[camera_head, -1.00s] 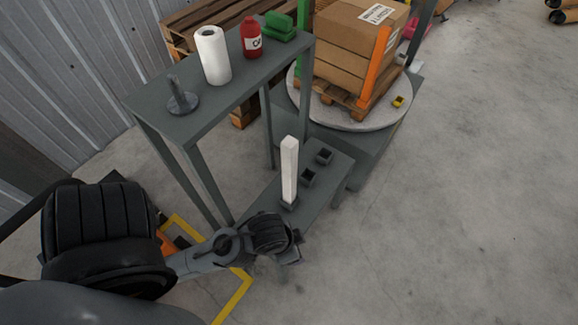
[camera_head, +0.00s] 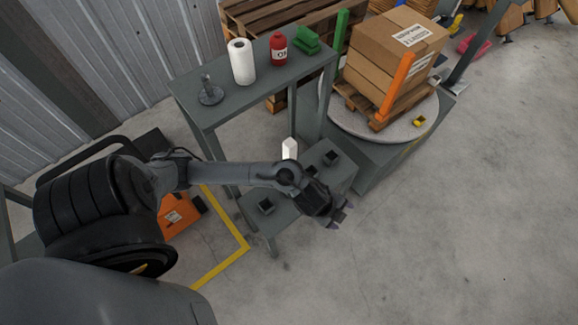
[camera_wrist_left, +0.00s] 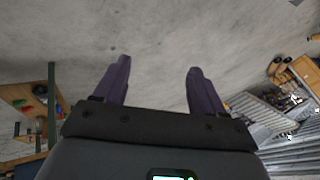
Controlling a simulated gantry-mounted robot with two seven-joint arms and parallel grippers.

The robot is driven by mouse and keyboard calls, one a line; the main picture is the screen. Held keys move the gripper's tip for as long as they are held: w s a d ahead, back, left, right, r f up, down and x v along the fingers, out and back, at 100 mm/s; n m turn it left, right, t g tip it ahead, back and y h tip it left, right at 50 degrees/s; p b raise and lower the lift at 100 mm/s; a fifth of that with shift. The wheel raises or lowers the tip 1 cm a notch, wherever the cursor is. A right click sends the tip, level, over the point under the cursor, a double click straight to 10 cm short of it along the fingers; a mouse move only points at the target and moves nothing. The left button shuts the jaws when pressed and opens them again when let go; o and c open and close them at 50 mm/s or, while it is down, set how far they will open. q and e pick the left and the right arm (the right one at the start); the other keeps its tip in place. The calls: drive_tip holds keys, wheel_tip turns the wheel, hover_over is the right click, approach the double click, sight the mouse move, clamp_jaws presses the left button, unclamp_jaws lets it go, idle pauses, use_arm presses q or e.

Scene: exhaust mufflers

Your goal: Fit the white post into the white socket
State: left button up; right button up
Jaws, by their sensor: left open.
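The white post (camera_head: 289,149) stands upright on the low grey bench (camera_head: 343,178) in the head view. Only its top shows; my left arm hides its lower part and base. Dark square sockets show on the bench: one at the far end (camera_head: 332,158), one beside the post (camera_head: 310,171), one at the near end (camera_head: 265,206). No socket looks clearly white. My left gripper (camera_head: 341,215) is off the bench's right side, apart from the post. In the left wrist view its purple fingers (camera_wrist_left: 156,85) are spread, with nothing between them. My right gripper is not in view.
A tall grey table (camera_head: 222,108) behind holds a paper roll (camera_head: 242,62), a red bottle (camera_head: 278,48), green blocks (camera_head: 307,40) and a grey stand (camera_head: 210,92). A turntable (camera_head: 361,124) with boxes (camera_head: 394,62) stands behind right. Floor at right is clear.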

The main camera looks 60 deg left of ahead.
use_arm(q)
drive_tip(key=w+a+r+m+g+p, duration=0.2)
drive_tip(key=a+r+p, duration=0.2)
drive_tip(key=a, duration=0.7)
wheel_tip(320, 180, up, 8)
drive_tip(key=g+y+p, duration=0.2)
drive_tip(key=g+p, duration=0.1)
drive_tip(key=g, duration=0.1)
hover_over(290, 143)
drive_tip(key=shift+a+f+n, duration=0.1)
drive_tip(key=shift+a+n, duration=0.05)
drive_tip(key=shift+n, duration=0.25)
drive_tip(key=shift+a+f, duration=0.15)
drive_tip(key=shift+f, duration=0.1)
wheel_tip(290, 143, down, 4)
drive_tip(key=shift+s+f+b, duration=0.1)
drive_tip(key=shift+b, duration=0.55)
drive_tip(key=shift+d+f, duration=0.2)
drive_tip(key=shift+f, duration=2.6)
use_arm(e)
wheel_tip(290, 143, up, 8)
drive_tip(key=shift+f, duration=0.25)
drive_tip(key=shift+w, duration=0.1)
use_arm(q)
clamp_jaws()
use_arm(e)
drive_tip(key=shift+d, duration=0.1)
